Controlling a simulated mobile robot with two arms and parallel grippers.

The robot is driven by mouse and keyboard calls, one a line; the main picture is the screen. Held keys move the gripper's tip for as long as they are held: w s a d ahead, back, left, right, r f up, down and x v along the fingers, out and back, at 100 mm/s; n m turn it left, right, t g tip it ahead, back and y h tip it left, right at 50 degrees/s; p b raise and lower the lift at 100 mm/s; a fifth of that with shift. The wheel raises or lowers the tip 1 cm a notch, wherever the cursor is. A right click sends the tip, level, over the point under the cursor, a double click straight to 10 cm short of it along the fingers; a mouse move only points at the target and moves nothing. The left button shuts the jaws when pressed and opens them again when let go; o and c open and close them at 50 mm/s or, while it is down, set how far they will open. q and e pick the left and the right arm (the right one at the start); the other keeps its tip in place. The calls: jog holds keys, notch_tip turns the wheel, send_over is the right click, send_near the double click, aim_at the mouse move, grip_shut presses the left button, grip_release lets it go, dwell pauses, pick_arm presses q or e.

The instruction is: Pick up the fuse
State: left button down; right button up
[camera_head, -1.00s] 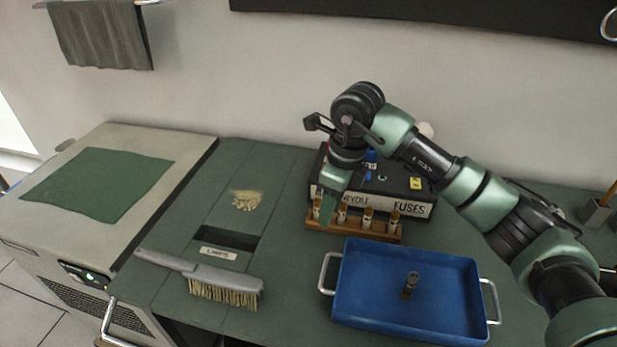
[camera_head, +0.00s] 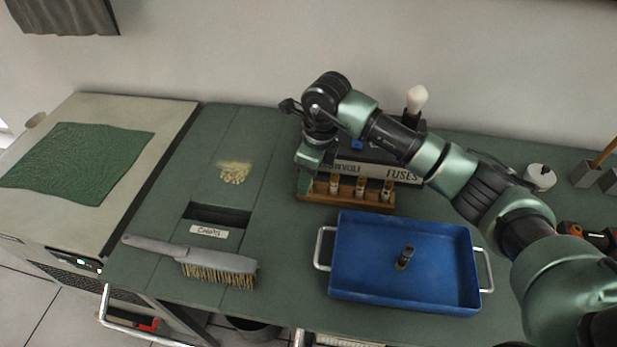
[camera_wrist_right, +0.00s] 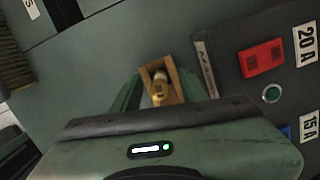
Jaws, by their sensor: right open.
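A wooden rack (camera_head: 318,196) holds small upright fuses with glass bodies; I see a left fuse (camera_head: 333,184), a middle fuse (camera_head: 360,187) and a right fuse (camera_head: 385,190). My right gripper (camera_head: 304,185) is at the rack's left end and hides that end. In the right wrist view, the open right gripper (camera_wrist_right: 156,94) points down with a finger on each side of a fuse (camera_wrist_right: 158,91) standing in the rack (camera_wrist_right: 177,90). I cannot tell whether the fingers touch it. A darker fuse-like piece (camera_head: 405,258) stands in the blue tray (camera_head: 345,285). My left gripper is out of view.
A black box (camera_head: 400,172) labelled FUSES stands right behind the rack. The blue tray with metal handles lies in front. A brush (camera_head: 215,262) lies at the left beside a slot (camera_head: 218,215) and some crumbs (camera_head: 234,172). The bench between brush and tray is clear.

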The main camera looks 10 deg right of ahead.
jog(key=shift+f, duration=0.1)
jog(key=c, duration=0.6)
grip_shut()
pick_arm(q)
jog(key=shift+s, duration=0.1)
